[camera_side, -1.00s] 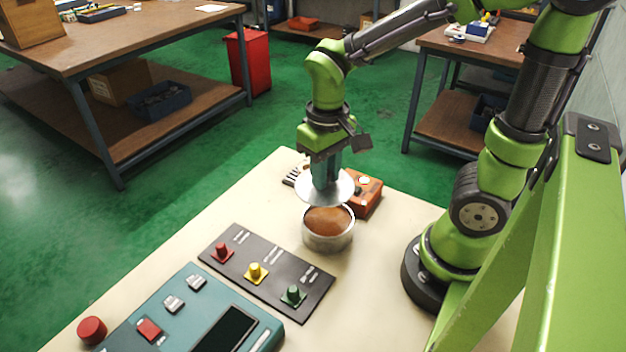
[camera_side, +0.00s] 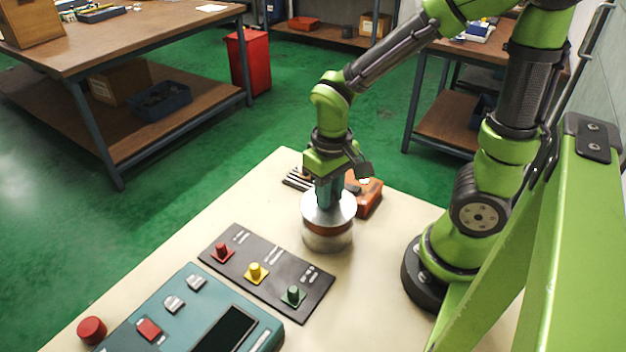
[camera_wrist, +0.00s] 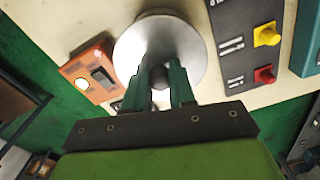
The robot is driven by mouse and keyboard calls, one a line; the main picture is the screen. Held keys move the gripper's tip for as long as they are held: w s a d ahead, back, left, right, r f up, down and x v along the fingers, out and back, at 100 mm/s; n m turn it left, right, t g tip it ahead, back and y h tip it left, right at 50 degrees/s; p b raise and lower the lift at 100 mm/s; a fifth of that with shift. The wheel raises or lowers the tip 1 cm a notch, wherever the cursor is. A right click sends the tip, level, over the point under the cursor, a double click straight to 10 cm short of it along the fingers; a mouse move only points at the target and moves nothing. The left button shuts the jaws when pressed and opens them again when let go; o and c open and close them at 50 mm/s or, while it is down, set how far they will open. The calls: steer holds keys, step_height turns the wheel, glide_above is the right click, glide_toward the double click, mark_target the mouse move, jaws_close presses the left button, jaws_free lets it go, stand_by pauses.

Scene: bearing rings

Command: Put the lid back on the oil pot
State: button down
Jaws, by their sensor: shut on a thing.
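The silver round lid (camera_side: 329,210) is in my gripper (camera_side: 329,196), which is shut on its knob. The lid is just above the oil pot (camera_side: 327,241), a short round metal pot with brown contents. In the side view a brown band shows between the lid and the pot's rim, so a small gap seems to remain. In the wrist view the lid (camera_wrist: 160,40) hides the pot, and my gripper's fingers (camera_wrist: 161,78) close around the knob.
An orange box (camera_side: 368,196) stands close behind the pot. A dark panel (camera_side: 266,271) with red, yellow and green knobs lies in front left. A teal control box (camera_side: 190,315) is at the front. Bare tabletop (camera_side: 370,270) lies to the right.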

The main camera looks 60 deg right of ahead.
steer(key=shift+f, duration=0.1)
stand_by(0.6)
steer(key=shift+f, duration=0.85)
steer(key=shift+f, duration=0.8)
stand_by(0.7)
steer(key=c, duration=0.9)
jaws_free()
steer(key=shift+o, duration=0.2)
steer(key=shift+r, duration=0.15)
steer(key=shift+r, duration=3.65)
